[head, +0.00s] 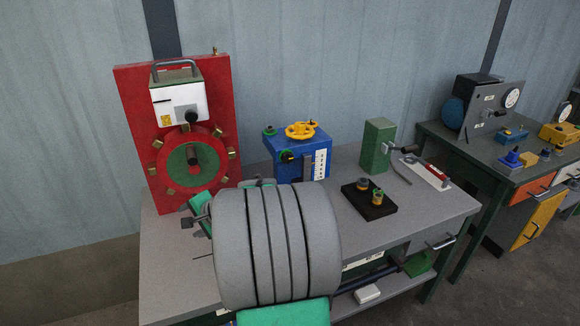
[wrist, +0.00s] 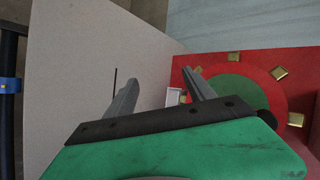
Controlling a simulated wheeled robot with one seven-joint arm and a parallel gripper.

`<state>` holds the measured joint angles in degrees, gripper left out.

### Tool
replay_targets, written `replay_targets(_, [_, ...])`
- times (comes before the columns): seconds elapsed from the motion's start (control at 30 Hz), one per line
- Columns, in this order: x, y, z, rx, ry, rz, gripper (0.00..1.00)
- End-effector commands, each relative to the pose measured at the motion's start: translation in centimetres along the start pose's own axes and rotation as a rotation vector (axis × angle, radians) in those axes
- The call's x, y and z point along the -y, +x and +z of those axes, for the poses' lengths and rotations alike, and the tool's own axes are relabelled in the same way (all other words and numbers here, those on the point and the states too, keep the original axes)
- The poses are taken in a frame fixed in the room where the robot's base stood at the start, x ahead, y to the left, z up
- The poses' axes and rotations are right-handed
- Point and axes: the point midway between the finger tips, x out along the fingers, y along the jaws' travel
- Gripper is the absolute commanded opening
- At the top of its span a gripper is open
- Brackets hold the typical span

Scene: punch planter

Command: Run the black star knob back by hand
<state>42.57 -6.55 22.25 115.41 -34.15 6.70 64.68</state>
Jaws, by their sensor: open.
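A black knob (head: 192,117) sits low on the front of the white box on the red panel. A dark hub (head: 193,155) sticks out of the green disc (head: 178,166) below it. Another black knob (head: 397,148) is on the green block. The knob shapes are too small to tell which is a star. My gripper (wrist: 160,80) is open and empty, its fingers apart beside the red panel's lower part. In the head view it is partly hidden behind my grey arm. A dark round end (wrist: 266,115) shows by the disc, right of the fingers in the wrist view.
The red panel (head: 128,95) carries several brass blocks around its disc. A blue box (head: 283,148) with a yellow handwheel (head: 300,131) stands to its right. A black tray (head: 369,204) with two small parts lies near the green block (head: 377,143). The bench's left front (head: 165,270) is clear.

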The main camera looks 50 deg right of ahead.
Motion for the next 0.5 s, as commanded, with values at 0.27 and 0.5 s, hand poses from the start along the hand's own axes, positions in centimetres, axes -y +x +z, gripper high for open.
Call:
replay_targets(0.27, [-3.0, -7.1, -25.5, -0.065, 1.154, -0.693, 0.63])
replay_targets(0.5, [-5.1, -12.0, -31.8, 0.005, 1.436, -0.959, 0.63])
